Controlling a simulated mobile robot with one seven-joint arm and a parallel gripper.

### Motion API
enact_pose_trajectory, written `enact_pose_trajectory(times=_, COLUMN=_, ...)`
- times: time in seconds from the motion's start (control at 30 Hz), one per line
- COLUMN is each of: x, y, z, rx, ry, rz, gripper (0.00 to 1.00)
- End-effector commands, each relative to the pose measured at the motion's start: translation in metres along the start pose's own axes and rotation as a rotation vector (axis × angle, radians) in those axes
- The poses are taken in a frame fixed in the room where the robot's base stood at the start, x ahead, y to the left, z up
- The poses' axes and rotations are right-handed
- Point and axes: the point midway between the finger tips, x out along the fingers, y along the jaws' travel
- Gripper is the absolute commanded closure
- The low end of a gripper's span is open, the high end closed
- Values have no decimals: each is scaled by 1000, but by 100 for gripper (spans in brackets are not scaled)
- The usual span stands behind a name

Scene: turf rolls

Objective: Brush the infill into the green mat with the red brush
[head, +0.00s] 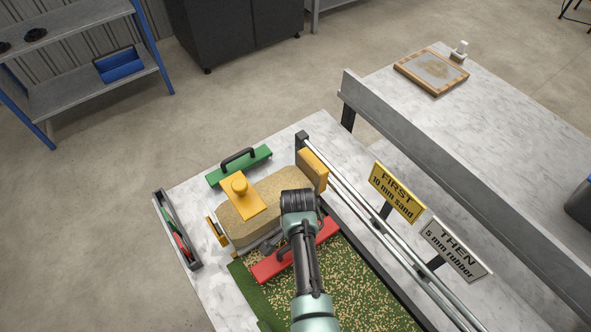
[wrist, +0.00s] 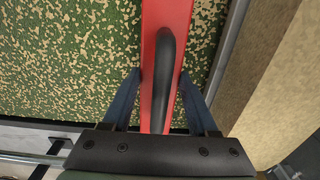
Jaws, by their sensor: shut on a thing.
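The green mat (head: 345,290) lies on the near part of the table, with tan infill flecks scattered over it. The mat also shows in the wrist view (wrist: 70,60), its green showing between the flecks. The red brush (head: 268,269) lies across the far end of the mat, partly hidden by my arm. My gripper (wrist: 160,85) is shut on the red brush, its blue fingers on either side of the black handle (wrist: 166,80). I cannot tell whether the bristles touch the mat.
A tan block-like heap (head: 265,205) with a yellow handled tool (head: 240,195) stands just beyond the brush. A green brush (head: 238,165) lies behind it. Metal rails (head: 390,240) and two signs, FIRST (head: 397,192) and THEN (head: 455,250), stand to the right. A narrow tray (head: 160,205) is at left.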

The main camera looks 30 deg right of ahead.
Motion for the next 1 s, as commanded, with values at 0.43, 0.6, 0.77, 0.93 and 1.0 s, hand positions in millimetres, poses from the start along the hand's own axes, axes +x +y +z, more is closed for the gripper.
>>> enact_pose_trajectory(times=0.43, x=-4, y=49, z=0, rx=3, ry=-2, rz=5, gripper=100)
enact_pose_trajectory(times=0.6, x=-3, y=66, z=1, rx=3, ry=-2, rz=5, gripper=100)
enact_pose_trajectory(times=0.77, x=-4, y=82, z=1, rx=3, ry=-2, rz=6, gripper=100)
enact_pose_trajectory(times=0.93, x=-3, y=99, z=0, rx=3, ry=-2, rz=5, gripper=100)
enact_pose_trajectory(times=1.0, x=-4, y=106, z=0, rx=3, ry=-2, rz=5, gripper=100)
